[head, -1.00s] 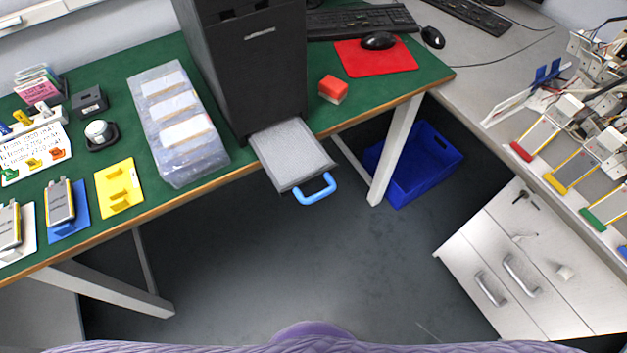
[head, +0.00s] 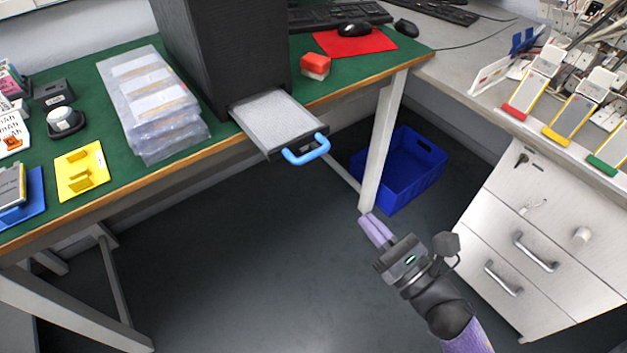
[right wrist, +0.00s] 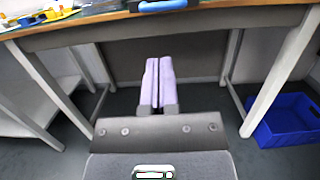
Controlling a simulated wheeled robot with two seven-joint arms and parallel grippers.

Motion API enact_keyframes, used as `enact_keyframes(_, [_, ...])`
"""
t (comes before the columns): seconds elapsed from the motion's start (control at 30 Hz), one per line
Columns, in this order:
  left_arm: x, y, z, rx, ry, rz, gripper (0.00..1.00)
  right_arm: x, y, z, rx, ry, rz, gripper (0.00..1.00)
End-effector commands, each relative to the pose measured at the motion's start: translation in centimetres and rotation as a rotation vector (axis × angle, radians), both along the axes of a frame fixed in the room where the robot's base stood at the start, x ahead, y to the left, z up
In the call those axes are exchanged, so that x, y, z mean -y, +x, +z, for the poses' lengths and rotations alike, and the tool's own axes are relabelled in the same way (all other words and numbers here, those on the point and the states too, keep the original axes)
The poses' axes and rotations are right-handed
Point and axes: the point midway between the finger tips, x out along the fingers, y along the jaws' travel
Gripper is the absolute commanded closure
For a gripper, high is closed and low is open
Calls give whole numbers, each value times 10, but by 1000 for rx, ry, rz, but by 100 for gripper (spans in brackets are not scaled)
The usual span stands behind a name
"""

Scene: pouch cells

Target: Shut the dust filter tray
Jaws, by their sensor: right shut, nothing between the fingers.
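The dust filter tray (head: 277,120) is pulled out from the bottom of the black computer tower (head: 228,60) and juts past the table's front edge. Its blue handle (head: 306,150) faces the room. In the right wrist view the blue handle (right wrist: 163,5) shows at the top edge, above and beyond the fingers. My right gripper (head: 374,230) is shut and empty, in front of the table, below and to the right of the handle, not touching it. It also shows in the right wrist view (right wrist: 158,85). My left gripper is not in view.
The green table (head: 215,135) holds stacked clear plastic packs (head: 150,100), a yellow holder (head: 80,172) and a red block (head: 315,66). A blue bin (head: 400,170) stands on the floor beside the table leg. A white drawer cabinet (head: 545,235) stands right. The floor before the tray is clear.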

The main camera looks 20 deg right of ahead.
Motion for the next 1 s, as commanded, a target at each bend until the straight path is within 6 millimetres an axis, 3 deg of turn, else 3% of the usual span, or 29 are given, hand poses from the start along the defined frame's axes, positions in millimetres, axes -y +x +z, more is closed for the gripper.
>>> enact_keyframes(0.5, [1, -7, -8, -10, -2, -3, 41, -38, 98, 19, -3, 5, -1, 100])
enact_keyframes(0.7, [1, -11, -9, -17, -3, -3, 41, -44, 115, 22, -5, 6, -2, 100])
enact_keyframes(1.0, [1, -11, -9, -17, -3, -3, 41, -45, 117, 23, -6, 7, -2, 100])
